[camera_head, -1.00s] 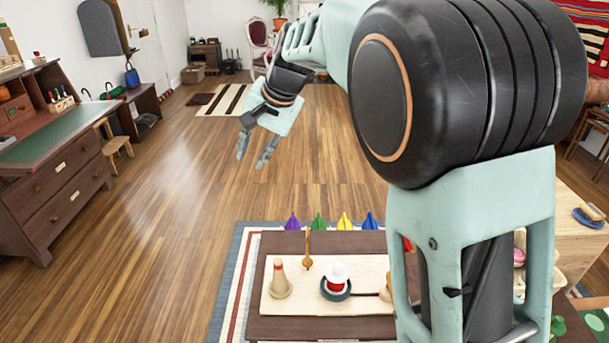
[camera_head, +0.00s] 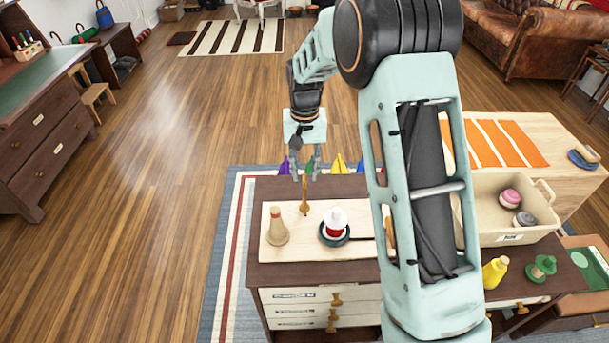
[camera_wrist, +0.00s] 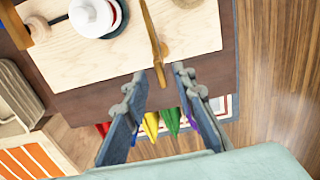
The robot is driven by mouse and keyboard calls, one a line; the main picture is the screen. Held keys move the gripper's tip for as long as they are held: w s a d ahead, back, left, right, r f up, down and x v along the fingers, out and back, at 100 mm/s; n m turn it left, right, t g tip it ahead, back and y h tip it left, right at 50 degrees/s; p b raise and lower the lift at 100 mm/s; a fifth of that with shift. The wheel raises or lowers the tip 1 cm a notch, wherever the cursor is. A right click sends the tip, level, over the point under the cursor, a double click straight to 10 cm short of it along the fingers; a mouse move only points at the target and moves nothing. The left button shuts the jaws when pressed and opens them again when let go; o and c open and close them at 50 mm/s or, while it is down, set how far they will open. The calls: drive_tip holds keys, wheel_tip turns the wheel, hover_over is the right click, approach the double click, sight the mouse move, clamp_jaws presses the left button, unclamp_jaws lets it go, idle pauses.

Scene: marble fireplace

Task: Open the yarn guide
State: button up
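A light wooden board (camera_head: 275,247) lies on a dark brown cabinet top. A thin upright wooden piece (camera_head: 304,200) at its far edge looks like the yarn guide; in the wrist view it is a long narrow wooden bar (camera_wrist: 151,35). My gripper (camera_head: 302,176) points down just above and beyond it. In the wrist view my gripper (camera_wrist: 158,77) is open, with the bar's near end between or just beyond its fingertips. I cannot tell whether they touch. A wooden cone (camera_head: 277,228) and a red-and-white spool (camera_head: 335,220) on a dark round base stand on the board.
Purple, yellow and other coloured pointed pieces (camera_head: 339,165) line the cabinet's far edge, close to my fingers. A beige bin (camera_head: 490,236) with balls stands right. Yellow (camera_head: 495,271) and green (camera_head: 541,267) pieces stand front right.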

drive_tip(key=shift+f, duration=0.95)
clamp_jaws()
